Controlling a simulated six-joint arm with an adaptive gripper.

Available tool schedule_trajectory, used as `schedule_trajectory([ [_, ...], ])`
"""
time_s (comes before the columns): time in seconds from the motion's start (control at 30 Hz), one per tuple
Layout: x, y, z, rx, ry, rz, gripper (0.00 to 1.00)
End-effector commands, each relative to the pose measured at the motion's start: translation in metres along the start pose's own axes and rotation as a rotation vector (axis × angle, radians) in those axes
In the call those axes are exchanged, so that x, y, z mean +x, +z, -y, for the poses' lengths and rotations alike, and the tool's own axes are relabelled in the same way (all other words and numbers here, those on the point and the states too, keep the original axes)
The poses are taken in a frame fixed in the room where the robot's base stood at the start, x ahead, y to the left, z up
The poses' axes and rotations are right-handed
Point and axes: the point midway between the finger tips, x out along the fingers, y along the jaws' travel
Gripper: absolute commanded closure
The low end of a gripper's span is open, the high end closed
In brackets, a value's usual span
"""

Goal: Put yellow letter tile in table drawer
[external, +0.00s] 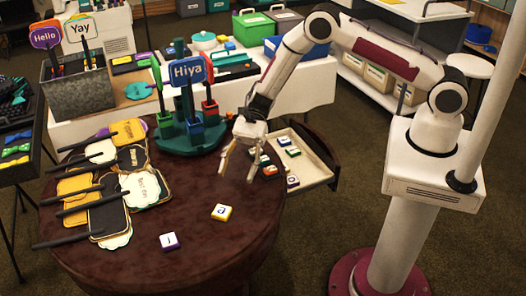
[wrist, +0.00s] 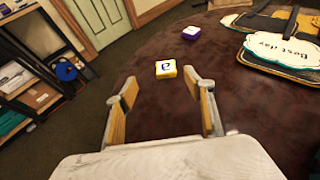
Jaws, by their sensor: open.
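The yellow letter tile (external: 221,212) lies flat on the dark round table (external: 215,260), letter side up. In the wrist view the yellow tile (wrist: 166,69) lies beyond my fingertips, roughly between their lines. My gripper (external: 238,178) is open and empty above the table near its right edge, with the fingers pointing down; its fingers also show in the wrist view (wrist: 165,98). The table drawer (external: 318,166) is pulled out at the table's right side and holds several letter tiles. My gripper partly hides the drawer's left end.
A purple-sided white tile (external: 170,242) lies left of the yellow tile. Several sign paddles (external: 105,185) cover the table's left part. A green stand with a Hiya sign (external: 188,73) stands at the back. The table's front is clear.

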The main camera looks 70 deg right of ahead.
Motion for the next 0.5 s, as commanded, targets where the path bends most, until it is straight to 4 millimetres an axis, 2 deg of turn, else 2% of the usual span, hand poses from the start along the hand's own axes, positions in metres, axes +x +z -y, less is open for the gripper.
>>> schedule_trajectory([
  [0.07,0.011,0.016,-0.001,-0.026,0.016,0.002,0.47],
  [0.17,0.024,0.040,0.011,-0.041,-0.014,0.022,0.47],
  [0.37,0.040,0.072,0.052,-0.016,-0.154,0.026,0.47],
  [0.5,0.046,0.089,0.087,0.046,-0.281,0.024,0.47],
])
